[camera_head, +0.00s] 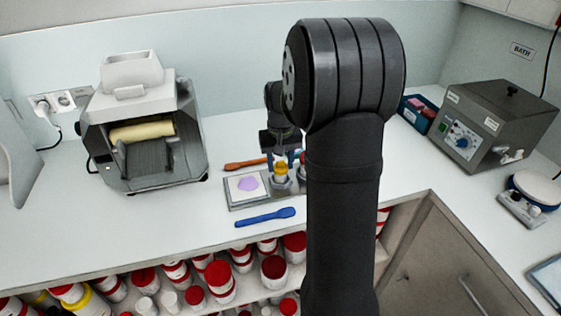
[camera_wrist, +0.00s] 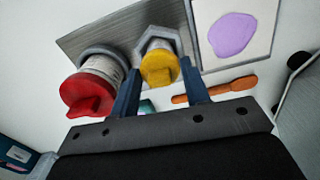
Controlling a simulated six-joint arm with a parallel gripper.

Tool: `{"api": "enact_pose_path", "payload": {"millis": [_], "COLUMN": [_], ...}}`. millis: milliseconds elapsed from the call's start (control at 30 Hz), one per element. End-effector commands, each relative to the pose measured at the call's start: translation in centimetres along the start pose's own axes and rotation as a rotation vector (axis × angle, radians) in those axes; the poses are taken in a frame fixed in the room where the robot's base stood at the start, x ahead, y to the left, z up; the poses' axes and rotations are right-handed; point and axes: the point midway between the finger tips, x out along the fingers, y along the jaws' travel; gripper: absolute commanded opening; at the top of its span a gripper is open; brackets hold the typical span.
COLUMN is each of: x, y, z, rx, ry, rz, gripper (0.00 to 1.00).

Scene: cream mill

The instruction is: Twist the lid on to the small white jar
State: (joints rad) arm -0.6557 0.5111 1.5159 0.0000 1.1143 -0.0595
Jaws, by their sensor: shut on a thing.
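My gripper (camera_head: 281,154) points down over the metal fixture plate, its two blue fingers on either side of a yellow lid (camera_head: 281,168). In the wrist view my gripper (camera_wrist: 161,68) is shut on the yellow lid (camera_wrist: 158,66), which has a raised grip. The lid is over a pale hexagonal holder (camera_wrist: 152,34) on the metal plate (camera_wrist: 110,27). The small white jar (camera_head: 281,180) shows only as a pale patch under the lid; whether the lid is seated on it or level, I cannot tell.
A white jar with a red lid (camera_wrist: 88,92) stands close beside one finger. A pad with a purple smear (camera_wrist: 233,33), an orange spatula (camera_wrist: 216,90) and a blue spatula (camera_head: 265,217) lie nearby. A roller mill (camera_head: 143,130) stands left, a bath (camera_head: 492,125) right.

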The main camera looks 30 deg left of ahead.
Motion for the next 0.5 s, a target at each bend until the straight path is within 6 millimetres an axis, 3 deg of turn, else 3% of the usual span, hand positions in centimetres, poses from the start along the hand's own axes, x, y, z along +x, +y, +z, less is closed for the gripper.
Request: {"api": "enact_pose_path", "payload": {"millis": [200,500], "x": [0.1,0.1], "y": [-0.01,-0.01], "z": [0.05,0.05], "rx": [0.131,0.141], "ry": [-0.002,-0.002], "rz": [0.0,0.0], "gripper": [0.21,0.21]}}
